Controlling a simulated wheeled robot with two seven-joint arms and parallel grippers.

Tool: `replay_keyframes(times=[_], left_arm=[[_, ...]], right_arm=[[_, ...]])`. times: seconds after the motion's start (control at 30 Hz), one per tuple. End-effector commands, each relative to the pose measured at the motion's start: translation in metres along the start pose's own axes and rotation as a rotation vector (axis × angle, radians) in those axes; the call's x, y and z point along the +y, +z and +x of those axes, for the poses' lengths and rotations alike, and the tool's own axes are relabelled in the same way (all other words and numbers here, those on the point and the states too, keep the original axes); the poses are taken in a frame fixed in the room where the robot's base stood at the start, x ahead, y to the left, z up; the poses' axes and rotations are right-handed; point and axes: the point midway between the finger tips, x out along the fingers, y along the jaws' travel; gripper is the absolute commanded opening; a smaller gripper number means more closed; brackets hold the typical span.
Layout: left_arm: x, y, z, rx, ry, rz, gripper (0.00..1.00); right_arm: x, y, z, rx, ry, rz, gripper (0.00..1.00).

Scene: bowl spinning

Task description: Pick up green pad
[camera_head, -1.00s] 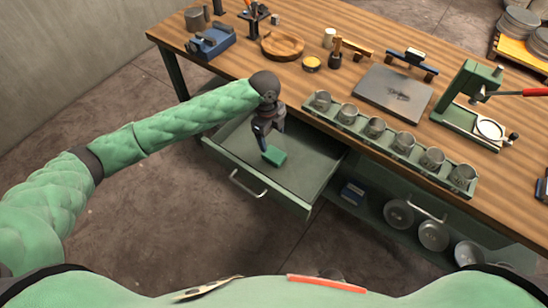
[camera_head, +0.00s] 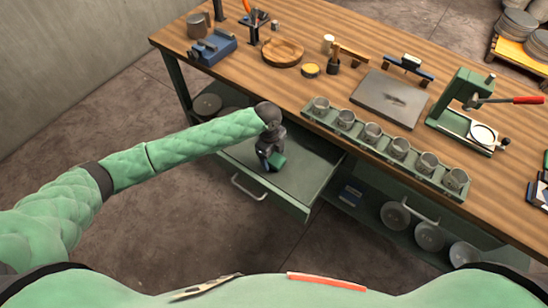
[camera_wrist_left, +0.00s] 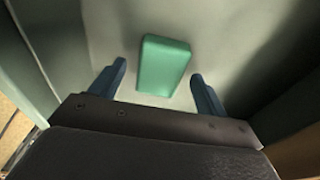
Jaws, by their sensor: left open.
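The green pad (camera_head: 277,161) is a small block lying in the open drawer (camera_head: 305,180). In the left wrist view the green pad (camera_wrist_left: 164,66) lies on the drawer floor, ahead of and between the two blue fingers. My left gripper (camera_head: 270,163) is inside the drawer, right beside the pad in the head view. In the left wrist view my left gripper (camera_wrist_left: 161,82) is open, with a finger on each side of the pad's near end and a visible gap to each. My right gripper is not in view.
The drawer's front with its handle (camera_head: 248,188) faces me. The wooden workbench (camera_head: 325,85) rises behind the drawer, with a green rack of metal cups (camera_head: 372,134) along its edge. A shelf below holds round metal pieces (camera_head: 395,215).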

Motion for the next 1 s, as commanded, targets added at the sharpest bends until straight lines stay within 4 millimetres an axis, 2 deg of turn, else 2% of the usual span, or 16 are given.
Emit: replay_keyframes(times=[0.3,0.37,0.57,0.87,1.0], left_arm=[[-0.0002,-0.0002,0.0045,0.000,-0.001,0.001,0.75],[-0.0002,-0.0002,0.0044,0.000,-0.001,0.001,0.66],[-0.0003,-0.0002,0.0042,0.000,-0.001,0.001,0.27],[-0.0005,-0.0003,0.0031,0.000,-0.002,0.001,0.27],[-0.0011,-0.0007,-0.0041,-0.001,-0.003,0.001,0.27]], right_arm=[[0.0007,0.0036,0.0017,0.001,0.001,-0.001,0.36],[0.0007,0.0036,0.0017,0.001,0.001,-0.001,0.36],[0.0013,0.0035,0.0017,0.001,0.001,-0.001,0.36],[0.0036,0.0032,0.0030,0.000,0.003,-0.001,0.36],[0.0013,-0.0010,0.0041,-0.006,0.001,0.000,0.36]])
